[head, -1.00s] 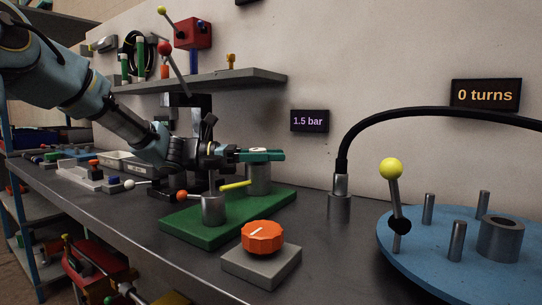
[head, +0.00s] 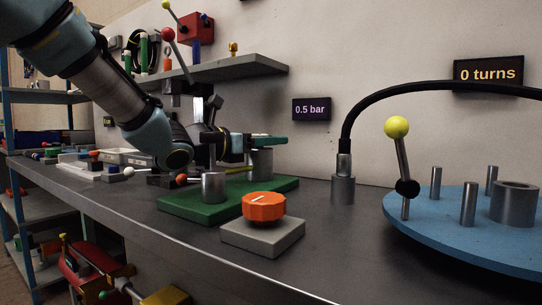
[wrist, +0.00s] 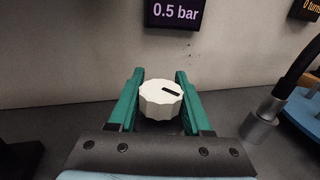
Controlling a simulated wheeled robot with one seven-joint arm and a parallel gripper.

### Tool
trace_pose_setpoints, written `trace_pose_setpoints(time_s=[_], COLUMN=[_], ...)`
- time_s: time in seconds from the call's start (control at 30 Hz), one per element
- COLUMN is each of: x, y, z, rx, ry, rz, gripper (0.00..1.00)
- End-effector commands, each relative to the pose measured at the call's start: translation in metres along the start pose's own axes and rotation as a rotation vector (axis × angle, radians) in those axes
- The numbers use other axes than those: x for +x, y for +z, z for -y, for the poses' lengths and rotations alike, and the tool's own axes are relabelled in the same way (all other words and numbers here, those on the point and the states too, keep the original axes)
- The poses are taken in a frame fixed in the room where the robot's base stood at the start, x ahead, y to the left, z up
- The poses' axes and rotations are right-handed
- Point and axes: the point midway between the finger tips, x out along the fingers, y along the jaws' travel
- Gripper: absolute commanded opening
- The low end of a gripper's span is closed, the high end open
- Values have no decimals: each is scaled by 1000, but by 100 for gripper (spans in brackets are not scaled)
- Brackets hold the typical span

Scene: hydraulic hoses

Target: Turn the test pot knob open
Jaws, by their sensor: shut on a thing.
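A white faceted knob (wrist: 160,98) with a black mark sits between the two green fingers of my gripper in the wrist view. My gripper (wrist: 160,73) is shut on it. In the head view my gripper (head: 266,141) is at the top of the rear metal post (head: 262,165) on the green base plate (head: 185,208). The white knob is hidden there by the fingers. A dark display (head: 311,110) on the wall reads 0.5 bar, and it also shows in the wrist view (wrist: 175,12).
A nearer metal post (head: 213,188) stands on the same plate. An orange knob (head: 263,207) on a grey block (head: 263,236) is in front. A black hose (head: 400,88) ends in a fitting (head: 343,188) to the right, beside a blue round plate (head: 440,232). A shelf (head: 240,69) is above.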

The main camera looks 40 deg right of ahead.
Motion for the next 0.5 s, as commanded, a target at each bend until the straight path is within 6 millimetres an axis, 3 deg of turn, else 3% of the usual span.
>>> trace_pose_setpoints(time_s=[0.5], x=[0], y=[0], z=[-3], rx=[0], ry=[98], rz=[-1], gripper=[0])
